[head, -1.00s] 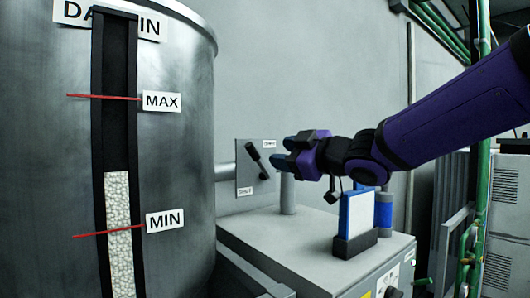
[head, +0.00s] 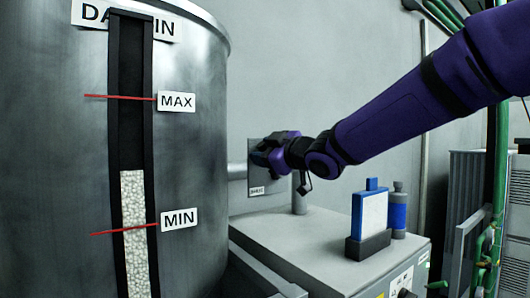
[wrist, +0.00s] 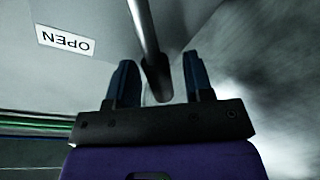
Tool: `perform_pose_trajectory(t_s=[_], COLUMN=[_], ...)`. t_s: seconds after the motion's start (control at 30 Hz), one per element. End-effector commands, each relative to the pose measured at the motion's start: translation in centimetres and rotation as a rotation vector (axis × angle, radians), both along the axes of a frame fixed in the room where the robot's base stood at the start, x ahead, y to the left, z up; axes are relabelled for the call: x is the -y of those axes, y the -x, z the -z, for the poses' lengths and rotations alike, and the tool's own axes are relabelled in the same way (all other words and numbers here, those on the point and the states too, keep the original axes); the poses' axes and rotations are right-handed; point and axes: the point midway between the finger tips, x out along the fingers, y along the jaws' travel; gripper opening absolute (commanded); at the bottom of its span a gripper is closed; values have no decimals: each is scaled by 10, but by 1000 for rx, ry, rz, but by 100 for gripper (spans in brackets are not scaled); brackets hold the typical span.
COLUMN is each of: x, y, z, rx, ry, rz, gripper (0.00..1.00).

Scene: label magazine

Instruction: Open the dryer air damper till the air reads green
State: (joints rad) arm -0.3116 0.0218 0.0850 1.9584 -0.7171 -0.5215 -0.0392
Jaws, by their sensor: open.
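The damper plate (head: 256,185) is a grey panel on a duct behind the tank. Its lever (wrist: 150,50) shows in the wrist view as a dark rod whose thick end lies between the two fingers. My gripper (head: 262,157) is at the plate and hides most of it in the head view. In the wrist view my gripper (wrist: 160,85) is open, with a finger on each side of the lever end. An OPEN label (wrist: 66,40) is to the left, upside down. Contact with the lever cannot be told. No green air reading is visible.
A large metal tank (head: 190,120) with a level window and MAX and MIN marks fills the left. A blue-framed white panel (head: 370,215) and a blue bottle (head: 398,212) stand on the grey cabinet (head: 290,245). Green pipes (head: 495,170) run at the right.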

Motion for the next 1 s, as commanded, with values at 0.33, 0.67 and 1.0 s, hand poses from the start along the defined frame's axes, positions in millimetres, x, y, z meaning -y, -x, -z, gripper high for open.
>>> perform_pose_trajectory(t_s=[0.33,0.67,1.0], x=[0,5,21], y=[0,-3,-14], z=[0,-4,-13], rx=[0,-40,-178], ry=[0,-62,-263], rz=[0,1,1], gripper=[0,0,0])
